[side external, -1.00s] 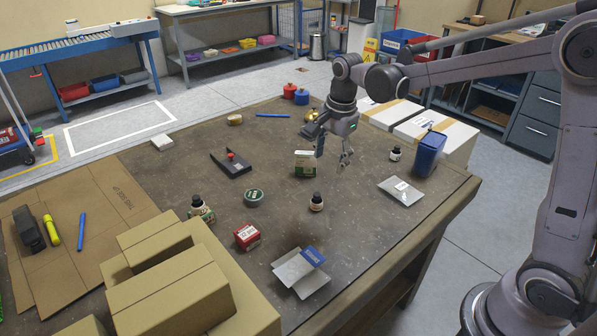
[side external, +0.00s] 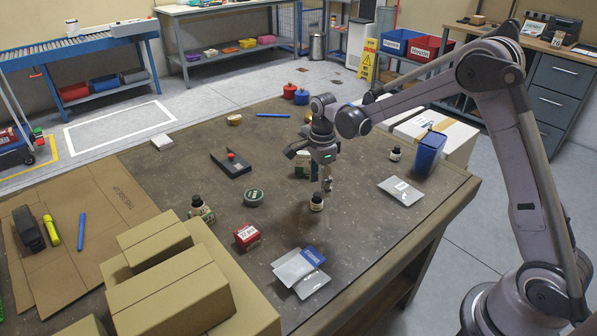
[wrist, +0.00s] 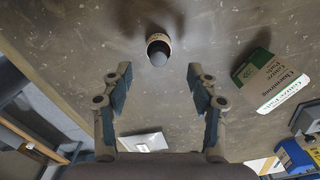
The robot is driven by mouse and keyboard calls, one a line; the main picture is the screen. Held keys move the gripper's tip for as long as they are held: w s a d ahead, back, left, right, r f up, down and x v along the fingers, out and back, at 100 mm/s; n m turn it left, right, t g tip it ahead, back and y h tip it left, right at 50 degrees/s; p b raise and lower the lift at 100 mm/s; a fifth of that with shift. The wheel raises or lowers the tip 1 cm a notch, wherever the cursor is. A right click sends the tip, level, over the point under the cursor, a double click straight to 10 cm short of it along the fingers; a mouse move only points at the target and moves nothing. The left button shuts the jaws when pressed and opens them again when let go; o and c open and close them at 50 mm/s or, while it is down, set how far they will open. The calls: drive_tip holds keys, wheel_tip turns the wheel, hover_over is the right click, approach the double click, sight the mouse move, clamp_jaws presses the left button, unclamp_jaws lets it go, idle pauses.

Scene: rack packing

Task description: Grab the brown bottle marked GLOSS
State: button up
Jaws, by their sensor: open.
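A small dark-capped bottle (side external: 316,204) with a pale label stands on the table just under my gripper. In the wrist view this bottle (wrist: 158,50) is seen from above, ahead of the gap between the fingers. My gripper (side external: 327,186) points down and is open; in the wrist view its fingers (wrist: 159,75) are spread wide with nothing between them. Two similar dark-capped bottles stand apart: one at the left (side external: 199,206) and one at the right (side external: 395,154). I cannot read GLOSS on any label.
A green-and-white box (side external: 302,166) stands behind my gripper and shows in the wrist view (wrist: 271,82). A red box (side external: 247,236), a round green tin (side external: 253,196), flat packets (side external: 300,270) and a blue bin (side external: 429,152) stand around. Cardboard boxes (side external: 170,290) fill the front left.

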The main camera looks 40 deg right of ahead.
sight(317, 194)
drive_tip(key=f, duration=0.5)
drive_tip(key=shift+a, duration=0.35)
clamp_jaws()
